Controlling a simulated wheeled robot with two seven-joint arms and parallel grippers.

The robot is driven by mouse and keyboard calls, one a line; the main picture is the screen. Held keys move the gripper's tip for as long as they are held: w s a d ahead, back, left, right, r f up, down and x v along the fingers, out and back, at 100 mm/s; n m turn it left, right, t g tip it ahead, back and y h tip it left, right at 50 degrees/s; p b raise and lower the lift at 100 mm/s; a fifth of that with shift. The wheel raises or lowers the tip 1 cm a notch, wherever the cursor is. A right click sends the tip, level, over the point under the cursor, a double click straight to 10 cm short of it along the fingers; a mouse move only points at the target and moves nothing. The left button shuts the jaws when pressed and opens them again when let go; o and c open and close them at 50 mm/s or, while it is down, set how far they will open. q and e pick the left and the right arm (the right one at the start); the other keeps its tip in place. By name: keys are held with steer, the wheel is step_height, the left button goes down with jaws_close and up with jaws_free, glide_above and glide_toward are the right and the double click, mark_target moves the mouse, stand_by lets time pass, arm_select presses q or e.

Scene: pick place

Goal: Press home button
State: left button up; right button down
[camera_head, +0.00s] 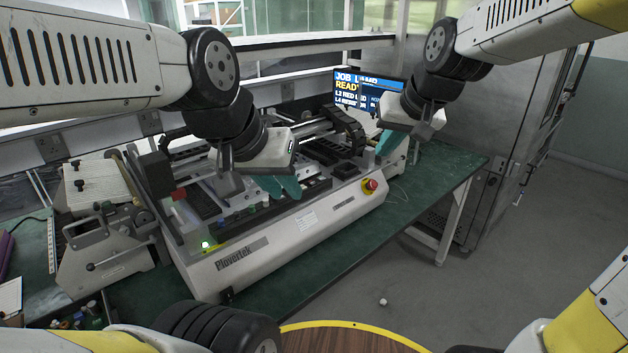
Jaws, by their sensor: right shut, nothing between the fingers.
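A white machine (285,245) marked Plovertek stands on the green bench. A green lit button (205,245) is at its front left corner. A red emergency stop (370,185) on a yellow base is at its front right. Small controls (253,208) line the front panel; I cannot read which one is the home button. My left gripper (281,188), with teal fingertips, hangs over the machine's middle, behind the front panel; its opening is unclear. My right gripper (388,142) is shut and empty, above the machine's right end, behind the red stop and in front of the screen.
A blue screen (365,92) reading JOB and READY stands behind the machine. A grey hand-cranked device (105,250) is on the left. The green bench (430,185) has bare room to the right. A metal cabinet (490,130) stands at right. A small white object (383,302) lies on the floor.

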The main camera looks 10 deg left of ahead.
steer(key=w+a+f+y, duration=0.2)
steer(key=w+a+f, duration=0.3)
steer(key=w+a, duration=0.6)
steer(key=g+y, duration=0.1)
steer(key=y, duration=0.1)
glide_above(304, 188)
step_height(304, 188, down, 4)
steer(key=shift+f, duration=0.2)
steer(key=shift+f, duration=4.4)
steer(key=shift+f, duration=0.15)
steer(key=shift+f, duration=0.3)
